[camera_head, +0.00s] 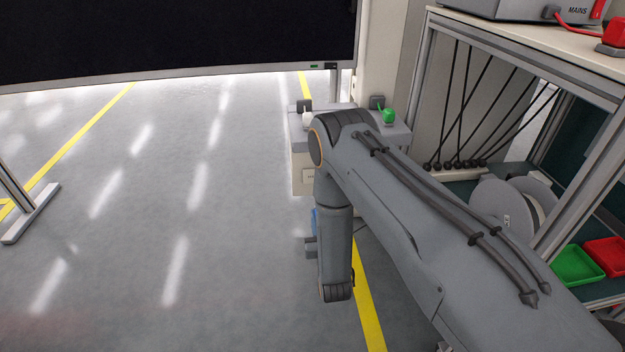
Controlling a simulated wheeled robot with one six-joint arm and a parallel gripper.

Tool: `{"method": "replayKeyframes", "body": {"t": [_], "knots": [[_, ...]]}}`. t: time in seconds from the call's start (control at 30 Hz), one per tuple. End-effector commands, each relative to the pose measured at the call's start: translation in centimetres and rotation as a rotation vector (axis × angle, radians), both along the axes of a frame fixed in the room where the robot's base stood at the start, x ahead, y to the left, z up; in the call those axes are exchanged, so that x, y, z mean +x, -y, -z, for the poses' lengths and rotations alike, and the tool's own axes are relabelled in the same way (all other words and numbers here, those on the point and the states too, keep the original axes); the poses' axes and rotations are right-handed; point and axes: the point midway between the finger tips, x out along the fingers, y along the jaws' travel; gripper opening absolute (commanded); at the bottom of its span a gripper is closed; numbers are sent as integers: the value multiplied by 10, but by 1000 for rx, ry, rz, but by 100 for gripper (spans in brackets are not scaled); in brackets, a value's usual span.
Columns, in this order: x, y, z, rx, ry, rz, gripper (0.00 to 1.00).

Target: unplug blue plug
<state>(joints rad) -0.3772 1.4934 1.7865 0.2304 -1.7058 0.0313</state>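A small blue patch (313,217) shows at the left edge of my forearm. It may be the blue plug, but my arm hides most of it, and I cannot tell whether it sits in a socket. A dark grey block (310,247) shows just below it, also partly hidden. My arm reaches from the lower right up to its elbow, then bends down to the wrist. The fingers of my gripper do not show, so its hold cannot be seen.
A white plug (308,119) and a green plug (388,116) are by dark sockets on a pale box (302,155). A trolley at right holds reels (497,207), a green bin (577,265) and a red bin (607,256).

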Motion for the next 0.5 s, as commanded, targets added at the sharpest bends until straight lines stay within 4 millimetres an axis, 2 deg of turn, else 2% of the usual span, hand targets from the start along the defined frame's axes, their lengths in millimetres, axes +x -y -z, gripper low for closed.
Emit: {"method": "replayKeyframes", "body": {"t": [0.03,0.5], "knots": [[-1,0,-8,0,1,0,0],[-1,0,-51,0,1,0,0]]}}
